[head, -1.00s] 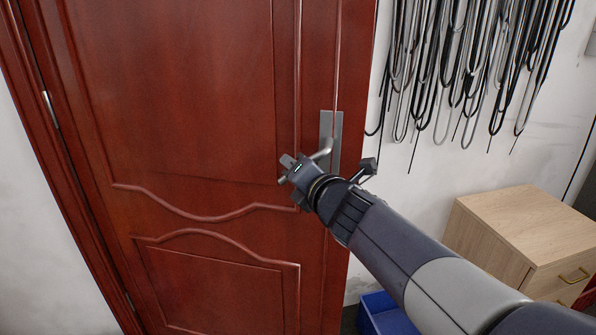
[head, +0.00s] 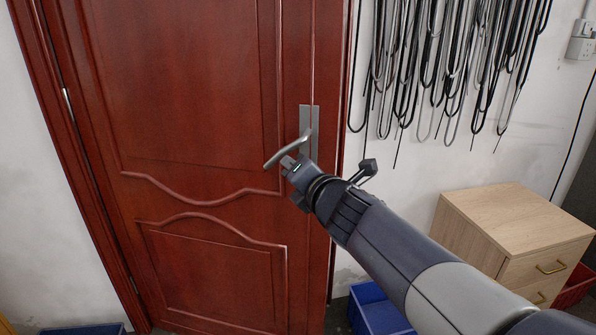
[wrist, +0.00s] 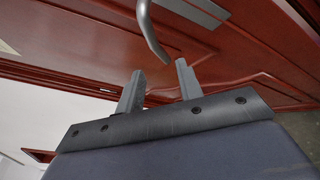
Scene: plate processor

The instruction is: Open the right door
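The red-brown panelled door (head: 200,90) fills the left and middle of the head view and looks shut. Its grey metal lever handle (head: 288,149) sticks out from a plate near the right edge and slants down to the left. My gripper (head: 289,166) is just below the lever in the head view. In the wrist view the two fingers of my gripper (wrist: 160,76) stand apart with nothing between them. The curved lever (wrist: 150,32) shows beyond the fingertips, its free end near the gap. Whether it touches a finger I cannot tell.
A wooden drawer cabinet (head: 518,232) stands at the right by the white wall. A blue bin (head: 378,311) is on the floor beside it, partly behind my arm. Dark cables (head: 450,65) hang on the wall. Another blue container (head: 85,330) shows at the bottom left.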

